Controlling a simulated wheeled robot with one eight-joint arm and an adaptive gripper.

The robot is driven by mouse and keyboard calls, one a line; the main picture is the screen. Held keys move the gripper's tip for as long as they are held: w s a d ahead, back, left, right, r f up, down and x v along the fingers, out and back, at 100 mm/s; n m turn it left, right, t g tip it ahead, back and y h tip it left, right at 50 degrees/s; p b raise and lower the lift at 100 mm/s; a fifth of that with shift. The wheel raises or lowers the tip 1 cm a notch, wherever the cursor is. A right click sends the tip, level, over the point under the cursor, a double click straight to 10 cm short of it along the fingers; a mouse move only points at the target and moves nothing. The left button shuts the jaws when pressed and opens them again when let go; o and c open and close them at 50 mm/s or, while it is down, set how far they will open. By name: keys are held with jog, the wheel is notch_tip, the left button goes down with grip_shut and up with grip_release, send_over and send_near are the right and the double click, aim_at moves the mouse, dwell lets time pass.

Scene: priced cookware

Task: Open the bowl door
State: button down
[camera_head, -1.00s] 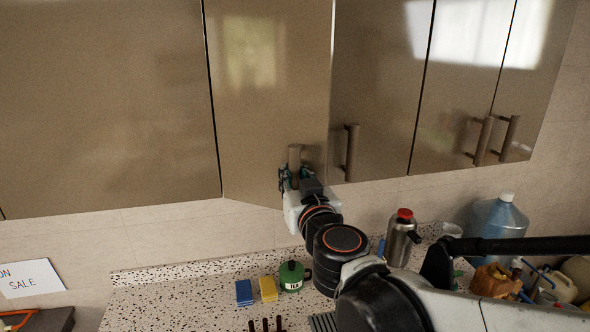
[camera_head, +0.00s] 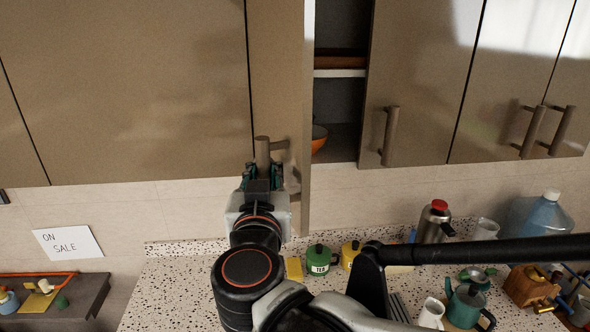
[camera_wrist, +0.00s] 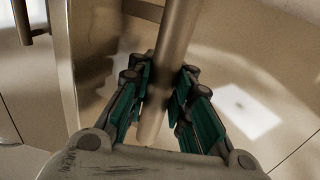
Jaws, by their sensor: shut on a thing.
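The cabinet door (camera_head: 277,75) stands partly open in the head view, swung out toward me with its edge facing right. Its vertical bar handle (camera_head: 262,155) is near the bottom of the door. My gripper (camera_head: 262,174) is shut on the handle. In the wrist view my gripper (camera_wrist: 160,100) has its green-padded fingers on both sides of the handle (camera_wrist: 172,45). Through the gap I see a shelf (camera_head: 340,73) and part of an orange bowl (camera_head: 319,138) on the lower level. The door hides the rest of the bowl.
A neighbouring closed door (camera_head: 415,80) with its own handle (camera_head: 389,135) is right of the gap. Below, the speckled counter (camera_head: 170,290) holds a green tea canister (camera_head: 320,260), a red-topped flask (camera_head: 434,222) and other kitchenware. A sale sign (camera_head: 68,242) hangs at left.

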jog(key=shift+s+a, duration=0.25)
jog(key=shift+a, duration=0.5)
jog(key=c, duration=1.7)
grip_release()
jog(key=s, duration=0.4)
jog(key=s+d, duration=0.1)
jog(key=s, duration=0.7)
jog(key=shift+s+d, duration=0.2)
jog(key=shift+s, duration=0.05)
